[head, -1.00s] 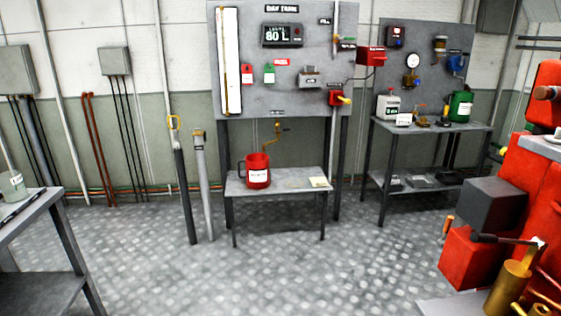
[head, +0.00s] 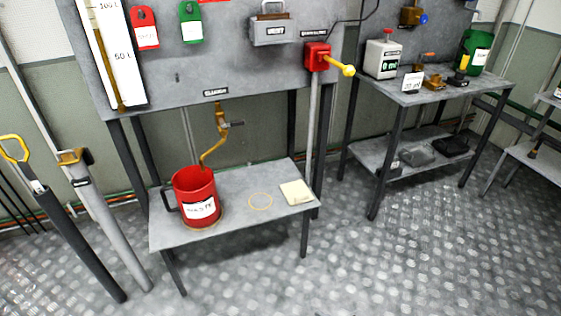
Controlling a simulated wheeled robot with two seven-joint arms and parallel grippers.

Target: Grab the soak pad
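A small cream-coloured square pad (head: 296,192), which looks like the soak pad, lies flat near the right end of the low grey table (head: 240,222). A red jug (head: 196,197) with a dark handle and a white label stands upright on the left part of the same table. Neither of my grippers is in view.
A brass spout (head: 214,145) hangs above the table behind the jug. A red valve with a yellow handle (head: 341,68) juts from the panel. Two pole-like tools stand at left, one grey (head: 105,225). A second bench (head: 430,92) stands at right. The front floor is clear.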

